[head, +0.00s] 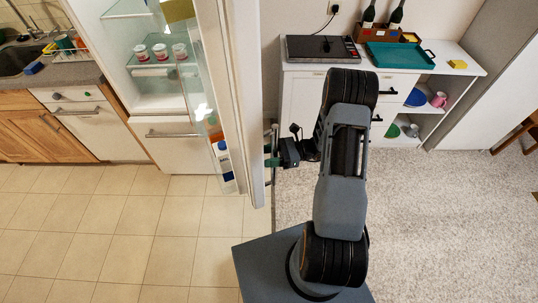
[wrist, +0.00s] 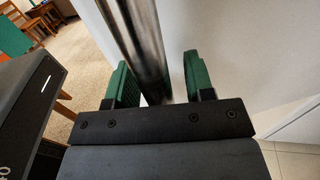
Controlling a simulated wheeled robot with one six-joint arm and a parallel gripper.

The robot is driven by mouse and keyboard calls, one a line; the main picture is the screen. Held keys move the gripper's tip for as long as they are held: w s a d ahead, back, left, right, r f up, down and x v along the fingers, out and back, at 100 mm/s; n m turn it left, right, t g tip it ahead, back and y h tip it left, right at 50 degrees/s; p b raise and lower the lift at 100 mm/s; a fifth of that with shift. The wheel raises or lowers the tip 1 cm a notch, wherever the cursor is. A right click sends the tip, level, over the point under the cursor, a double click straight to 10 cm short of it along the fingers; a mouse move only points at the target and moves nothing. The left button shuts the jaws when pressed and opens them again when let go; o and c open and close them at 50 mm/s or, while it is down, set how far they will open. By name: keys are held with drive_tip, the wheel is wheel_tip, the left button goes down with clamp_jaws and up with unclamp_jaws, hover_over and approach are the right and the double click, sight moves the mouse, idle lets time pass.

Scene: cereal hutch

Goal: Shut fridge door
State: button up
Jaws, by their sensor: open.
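The fridge door (head: 236,100) stands wide open in the head view, swung out toward me and seen nearly edge-on, with bottles in its inner shelves. The fridge body (head: 155,85) is behind it to the left, with its glass shelves exposed. My gripper (head: 272,158) is at the outer face of the door, at the vertical metal handle. In the wrist view, my gripper (wrist: 157,85) has its green fingers apart, one on each side of the door handle (wrist: 140,40). The handle lies nearer the left finger; I cannot tell whether they touch.
A white cabinet (head: 300,100) with a hotplate (head: 322,49) and a teal tray (head: 400,56) stands behind my arm to the right. A counter with a sink (head: 20,60) is at far left. The tiled floor (head: 130,215) before the fridge is clear.

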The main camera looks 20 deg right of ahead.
clamp_jaws()
idle(0.3)
